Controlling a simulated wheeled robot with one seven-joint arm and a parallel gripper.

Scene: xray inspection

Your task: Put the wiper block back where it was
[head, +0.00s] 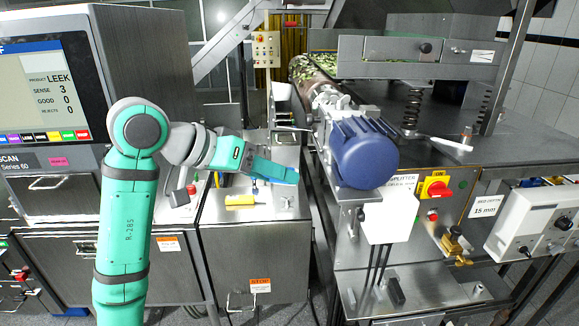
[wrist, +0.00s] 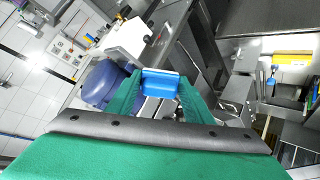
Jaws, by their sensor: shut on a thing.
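My gripper (wrist: 162,92) is shut on a blue block, which I take to be the wiper block (wrist: 161,83). The block sits between the green fingertips, its upper face showing in the wrist view. In the head view my gripper (head: 272,169) reaches right, above the steel cabinet top (head: 285,207), and its fingers mostly hide the block. A yellow block (head: 240,201) lies on the cabinet top, below and left of the fingertips. It also shows at the right of the wrist view (wrist: 292,57).
A blue motor (head: 364,152) on the conveyor machine stands close to the right of my gripper. The display cabinet (head: 150,60) is at the left. A narrow gap separates the cabinet top from the machine.

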